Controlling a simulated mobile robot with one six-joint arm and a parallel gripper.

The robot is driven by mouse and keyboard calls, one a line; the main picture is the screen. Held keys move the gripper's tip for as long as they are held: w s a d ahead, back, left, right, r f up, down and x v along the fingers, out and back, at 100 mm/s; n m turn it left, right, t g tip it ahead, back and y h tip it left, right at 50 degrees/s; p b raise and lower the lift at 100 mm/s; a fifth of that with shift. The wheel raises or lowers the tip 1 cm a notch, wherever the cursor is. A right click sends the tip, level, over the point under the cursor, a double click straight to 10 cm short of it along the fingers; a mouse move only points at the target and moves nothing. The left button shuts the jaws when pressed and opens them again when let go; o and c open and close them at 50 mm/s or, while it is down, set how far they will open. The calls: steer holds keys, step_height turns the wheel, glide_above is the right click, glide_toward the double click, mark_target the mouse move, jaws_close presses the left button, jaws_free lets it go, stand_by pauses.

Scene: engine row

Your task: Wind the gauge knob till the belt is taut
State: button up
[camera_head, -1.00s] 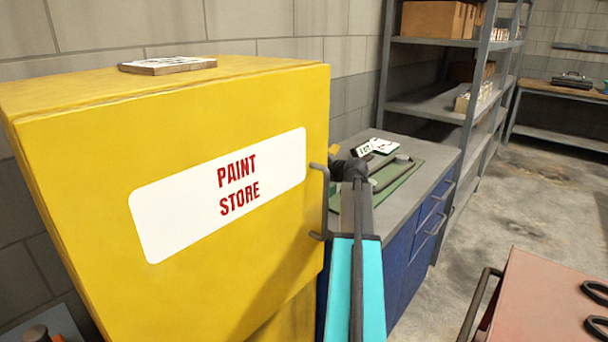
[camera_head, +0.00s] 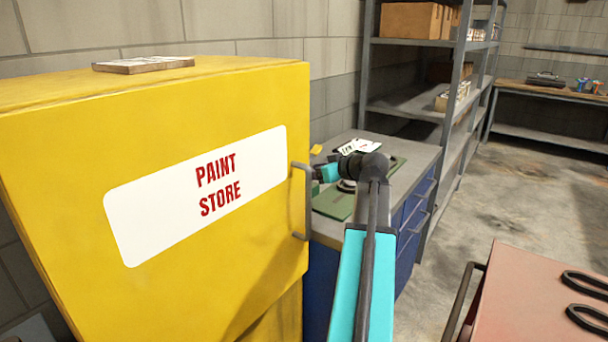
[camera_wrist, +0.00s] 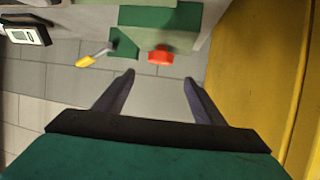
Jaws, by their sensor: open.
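In the wrist view a red-orange knob (camera_wrist: 160,57) sticks out from a green block (camera_wrist: 160,22). My gripper (camera_wrist: 159,77) is open and empty. Its two dark fingers point toward the knob, one to each side of it in the picture. They appear apart from the knob; the remaining distance is hard to judge. A small piece with a yellow end (camera_wrist: 92,58) lies left of the knob. I cannot make out a belt. In the head view my arm reaches over the bench, and my fingers are hidden there.
The yellow paint store cabinet (camera_head: 190,190) stands close on the left, its handle (camera_head: 303,200) near my arm. The grey bench top (camera_head: 405,172) carries a green mat (camera_head: 333,205). A device with a display (camera_wrist: 25,36) shows in the wrist view. A red cart (camera_head: 530,300) is at right.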

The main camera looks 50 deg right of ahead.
steer(key=shift+s+r, duration=0.1)
steer(key=shift+s, duration=0.25)
